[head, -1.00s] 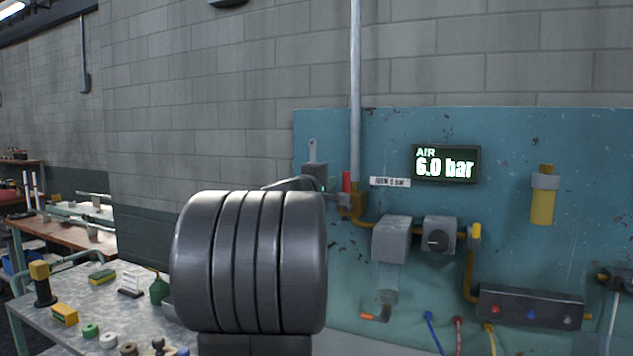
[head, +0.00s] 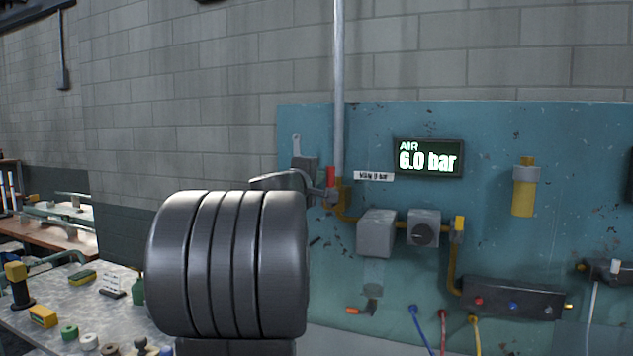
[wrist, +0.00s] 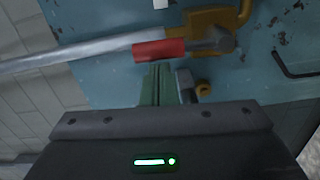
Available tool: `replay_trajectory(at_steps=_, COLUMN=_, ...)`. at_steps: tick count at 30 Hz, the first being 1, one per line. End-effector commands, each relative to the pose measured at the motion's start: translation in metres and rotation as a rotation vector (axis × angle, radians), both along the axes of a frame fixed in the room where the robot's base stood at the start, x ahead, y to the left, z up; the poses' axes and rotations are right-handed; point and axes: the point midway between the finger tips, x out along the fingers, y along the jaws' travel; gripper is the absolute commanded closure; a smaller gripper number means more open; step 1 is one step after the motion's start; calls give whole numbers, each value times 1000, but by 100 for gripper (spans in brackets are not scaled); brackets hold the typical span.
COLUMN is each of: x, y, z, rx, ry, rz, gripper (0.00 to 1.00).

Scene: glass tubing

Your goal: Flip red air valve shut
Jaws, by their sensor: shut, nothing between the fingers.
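The red valve handle (head: 331,177) stands upright, in line with the grey vertical pipe (head: 339,80), on a brass valve body (head: 344,192) at the left of the teal panel. In the wrist view the red handle (wrist: 160,50) lies across the upper middle, along the pipe, with the brass body (wrist: 205,22) to its right. My gripper (wrist: 160,72) is shut and empty, its tips right beside the handle's edge. I cannot tell whether they touch it. In the head view my arm partly hides the gripper. The air display (head: 429,158) reads 6.0 bar.
A small label (head: 374,176) sits right of the valve. Grey regulator boxes (head: 377,233) and a dark manifold (head: 513,299) with coloured hoses are lower right on the panel. A cluttered workbench (head: 75,300) stands at left.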

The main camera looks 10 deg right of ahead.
Motion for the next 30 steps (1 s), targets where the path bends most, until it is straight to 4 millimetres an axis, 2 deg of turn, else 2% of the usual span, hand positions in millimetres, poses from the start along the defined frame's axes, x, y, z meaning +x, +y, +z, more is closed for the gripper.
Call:
replay_trajectory(at_steps=11, x=-5, y=-7, z=-2, rx=99, ry=-70, rz=0, gripper=100)
replay_trajectory(at_steps=30, x=-29, y=-43, z=-9, rx=581, ry=-395, rz=1, gripper=100)
